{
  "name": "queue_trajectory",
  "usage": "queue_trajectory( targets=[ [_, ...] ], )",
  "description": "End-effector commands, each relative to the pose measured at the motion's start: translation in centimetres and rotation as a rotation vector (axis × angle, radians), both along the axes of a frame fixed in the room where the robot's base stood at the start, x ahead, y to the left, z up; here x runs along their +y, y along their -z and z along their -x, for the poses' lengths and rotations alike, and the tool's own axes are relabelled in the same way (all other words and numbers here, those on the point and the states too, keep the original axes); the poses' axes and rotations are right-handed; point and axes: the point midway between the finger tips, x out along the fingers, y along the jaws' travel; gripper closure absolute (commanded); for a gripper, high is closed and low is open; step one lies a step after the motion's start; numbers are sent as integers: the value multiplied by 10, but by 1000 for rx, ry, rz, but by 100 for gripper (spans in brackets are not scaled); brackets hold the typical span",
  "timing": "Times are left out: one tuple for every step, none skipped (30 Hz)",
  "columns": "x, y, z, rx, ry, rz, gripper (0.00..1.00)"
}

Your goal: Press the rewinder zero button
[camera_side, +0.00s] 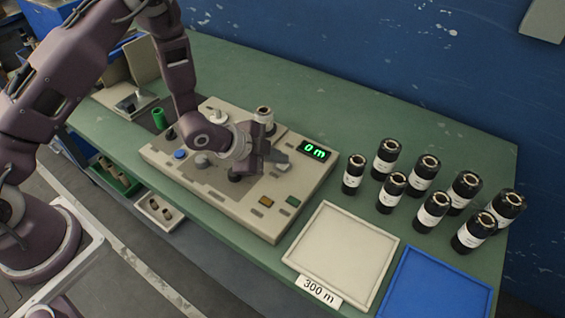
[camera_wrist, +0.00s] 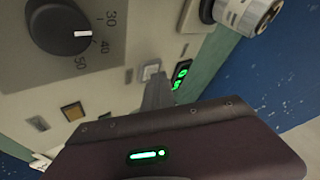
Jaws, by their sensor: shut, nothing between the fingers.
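The rewinder (camera_side: 215,205) is a beige sloped panel on the green bench, and its green display (camera_side: 314,150) reads "0 m". The display also shows in the wrist view (camera_wrist: 181,74). A pale square button (camera_wrist: 151,72) sits beside the display; I read no label on it, so I cannot tell for sure that it is the zero button. My gripper (camera_side: 276,160) is shut and empty, low over the panel near the display. In the wrist view its fingertips (camera_wrist: 158,85) reach the edge of this button; I cannot tell whether they touch it.
A black dial (camera_wrist: 72,38) and an amber button (camera_wrist: 72,111) are on the panel. A blue button (camera_side: 180,154) is at its left. Several black rolls (camera_side: 393,190) stand to the right. A white tray (camera_side: 335,297) labelled "300 m" and a blue tray (camera_side: 405,300) lie in front.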

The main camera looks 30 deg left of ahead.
Motion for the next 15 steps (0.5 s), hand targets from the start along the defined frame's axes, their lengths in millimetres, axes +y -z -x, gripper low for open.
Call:
queue_trajectory(
  targets=[
    [0,-1,0,2,-1,-1,100],
    [0,-2,0,1,0,-1,100],
    [0,-3,0,1,0,-1,100],
    [0,-5,0,1,0,-1,100],
    [1,-7,1,1,0,-1,100],
    [1,-9,0,2,-1,-1,100],
    [1,-11,1,2,-1,0,100],
    [1,-13,1,2,-1,0,100],
    [1,-15,1,2,-1,0,100],
    [1,-16,1,2,-1,0,100],
    [1,-16,1,1,-1,0,100],
    [1,-17,1,2,-1,0,100],
    [1,-17,1,2,-1,0,100],
    [1,-16,1,2,-1,0,100],
    [1,-16,1,2,-1,0,100]
  ],
)
